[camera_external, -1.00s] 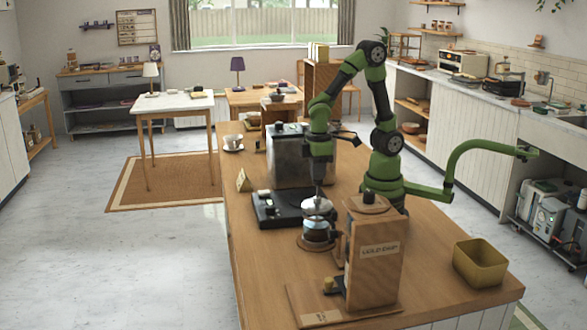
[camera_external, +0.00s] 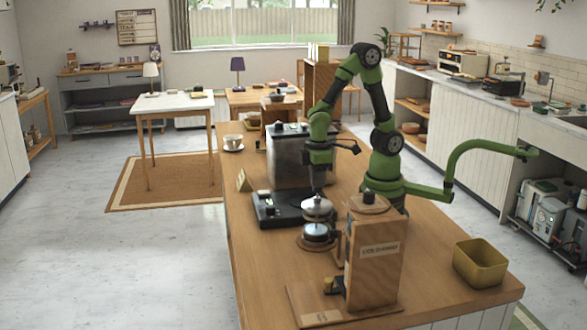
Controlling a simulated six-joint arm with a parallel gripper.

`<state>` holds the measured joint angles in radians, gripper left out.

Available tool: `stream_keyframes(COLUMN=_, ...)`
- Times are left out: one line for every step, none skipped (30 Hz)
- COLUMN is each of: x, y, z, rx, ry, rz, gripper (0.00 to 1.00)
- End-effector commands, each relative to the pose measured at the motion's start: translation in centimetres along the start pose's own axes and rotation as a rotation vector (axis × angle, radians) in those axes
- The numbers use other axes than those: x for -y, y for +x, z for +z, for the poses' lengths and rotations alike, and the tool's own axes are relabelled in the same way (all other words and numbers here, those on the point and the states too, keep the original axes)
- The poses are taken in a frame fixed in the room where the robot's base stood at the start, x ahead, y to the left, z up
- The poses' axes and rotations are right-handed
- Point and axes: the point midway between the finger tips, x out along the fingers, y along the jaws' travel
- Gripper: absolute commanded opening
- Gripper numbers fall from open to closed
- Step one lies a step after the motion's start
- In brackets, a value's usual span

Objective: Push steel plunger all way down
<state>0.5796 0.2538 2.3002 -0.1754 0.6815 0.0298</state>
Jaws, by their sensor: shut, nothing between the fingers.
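The press pot (camera_external: 316,232) stands on a round wooden mat on the counter, left of the wooden box dispenser. Its silver domed lid (camera_external: 317,207) shows above the dark glass body. My gripper (camera_external: 319,190) is shut and points straight down over the lid, with its fingertips at or just above the top of the plunger. The plunger's knob and rod are hidden or too small to make out, so I cannot tell contact or how deep the plunger sits.
A wooden dispenser box (camera_external: 374,255) stands close in front and right of the pot. A black scale-like tray (camera_external: 276,212) and a steel machine (camera_external: 288,160) are behind left. A yellow bin (camera_external: 480,262) stands at the right. The counter's front left is clear.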

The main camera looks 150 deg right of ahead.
Motion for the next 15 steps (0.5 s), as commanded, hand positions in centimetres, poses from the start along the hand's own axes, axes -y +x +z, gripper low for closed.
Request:
stream_keyframes(x=0.00, y=0.15, z=0.04, rx=0.003, ry=0.001, rz=0.000, gripper=0.00)
stream_keyframes(x=0.00, y=0.21, z=0.04, rx=0.003, ry=0.001, rz=0.000, gripper=0.00)
stream_keyframes(x=0.00, y=0.30, z=0.04, rx=0.003, ry=0.001, rz=0.000, gripper=0.00)
stream_keyframes(x=0.00, y=0.36, z=0.04, rx=0.003, ry=0.001, rz=0.000, gripper=0.00)
stream_keyframes(x=0.00, y=0.43, z=0.03, rx=0.002, ry=0.001, rz=0.000, gripper=0.00)
stream_keyframes(x=0.00, y=0.52, z=0.03, rx=0.002, ry=0.000, rz=0.000, gripper=0.00)
stream_keyframes(x=-0.01, y=0.59, z=0.03, rx=0.002, ry=0.000, rz=0.001, gripper=0.00)
stream_keyframes(x=-0.01, y=0.66, z=0.04, rx=0.003, ry=0.000, rz=0.001, gripper=0.00)
stream_keyframes(x=-0.01, y=0.76, z=0.04, rx=0.003, ry=0.000, rz=0.001, gripper=0.00)
stream_keyframes(x=-0.01, y=0.82, z=0.04, rx=0.003, ry=0.000, rz=0.001, gripper=0.00)
stream_keyframes(x=-0.01, y=0.89, z=0.04, rx=0.003, ry=0.000, rz=0.001, gripper=0.00)
stream_keyframes(x=-0.01, y=0.98, z=0.03, rx=0.003, ry=-0.001, rz=0.001, gripper=0.00)
stream_keyframes(x=-0.01, y=1.04, z=0.02, rx=0.002, ry=-0.001, rz=0.001, gripper=0.00)
stream_keyframes(x=-0.01, y=1.02, z=0.01, rx=0.001, ry=-0.001, rz=0.001, gripper=0.00)
stream_keyframes(x=0.00, y=0.97, z=-0.01, rx=0.001, ry=-0.001, rz=0.000, gripper=0.00)
